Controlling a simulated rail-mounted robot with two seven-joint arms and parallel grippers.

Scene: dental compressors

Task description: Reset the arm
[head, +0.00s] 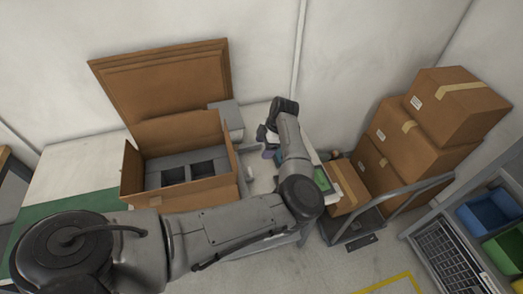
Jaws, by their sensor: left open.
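My left arm (225,228) comes in from the lower left, bends at a joint right of the open box, and its forearm rises toward the back wall. My left gripper (266,142) is at the far end of that arm, over the table area right of the box. It is open, small in the picture and partly hidden by the wrist; I see nothing held in it. My right gripper is not in view.
An open cardboard box (131,170) with a grey two-slot insert (190,163) stands left of the gripper. Stacked cartons (455,93) and a trolley (395,197) stand at the right. Blue (490,217) and green (508,250) bins are at the far right.

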